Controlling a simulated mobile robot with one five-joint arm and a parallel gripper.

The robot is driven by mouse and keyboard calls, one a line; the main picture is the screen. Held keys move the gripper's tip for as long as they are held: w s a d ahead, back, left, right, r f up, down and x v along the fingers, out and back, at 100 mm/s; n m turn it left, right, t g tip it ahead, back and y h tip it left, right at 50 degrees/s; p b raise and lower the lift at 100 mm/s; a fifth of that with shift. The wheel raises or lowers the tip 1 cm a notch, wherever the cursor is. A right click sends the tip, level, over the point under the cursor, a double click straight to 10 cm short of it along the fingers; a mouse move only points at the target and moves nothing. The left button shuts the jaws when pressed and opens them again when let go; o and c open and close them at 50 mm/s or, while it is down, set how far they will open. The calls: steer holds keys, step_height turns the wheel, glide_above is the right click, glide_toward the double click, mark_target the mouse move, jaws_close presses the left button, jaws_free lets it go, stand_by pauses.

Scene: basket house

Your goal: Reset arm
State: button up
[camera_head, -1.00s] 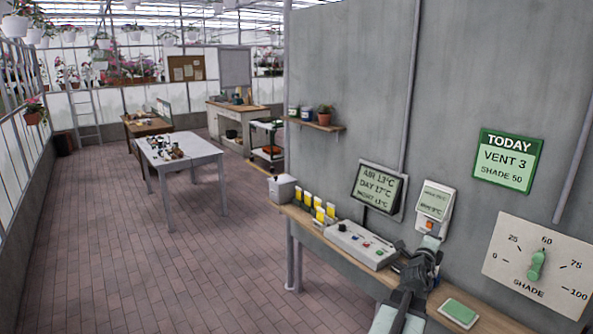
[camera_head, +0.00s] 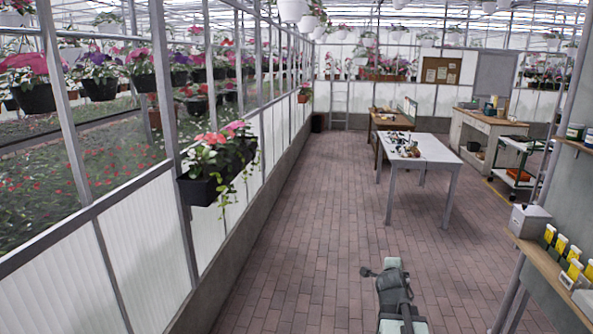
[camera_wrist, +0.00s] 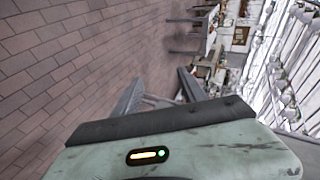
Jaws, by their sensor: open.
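My gripper (camera_head: 369,271) shows low in the head view, at the end of my folded arm, over the brick floor. In the wrist view, my gripper (camera_wrist: 160,88) has its two fingers spread apart with nothing between them. It touches nothing that I can see. The wrist view is turned on its side.
A white table (camera_head: 436,150) with small items stands ahead. A wooden workbench (camera_head: 468,135) and a cart (camera_head: 520,165) are at the right. A wooden shelf (camera_head: 535,256) with yellow-labelled items juts in at right. A planter (camera_head: 203,188) hangs on the left wall. The brick floor (camera_head: 310,230) ahead is clear.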

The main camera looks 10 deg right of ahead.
steer(key=s+a+f+n+g+y, duration=0.1)
steer(key=a+f+n+y, duration=0.2)
steer(key=a, duration=0.6)
steer(key=s+a+f+n+g, duration=0.15)
steer(key=a+f+n, duration=0.25)
steer(key=a, duration=0.5)
steer(key=s+a+f+n+g+y, duration=0.1)
steer(key=a+f+n+g+y, duration=0.2)
steer(key=a, duration=0.5)
steer(key=s+a+f+n+g, duration=0.1)
steer(key=s+a+n+g, duration=0.1)
steer(key=s+n, duration=0.4)
steer(key=s+a+f+n+g, duration=0.1)
steer(key=s+a+n+g, duration=0.1)
steer(key=s+n, duration=0.4)
steer(key=shift+f+n+y+b, duration=0.3)
steer(key=shift+f+y, duration=0.1)
steer(key=shift+g, duration=0.25)
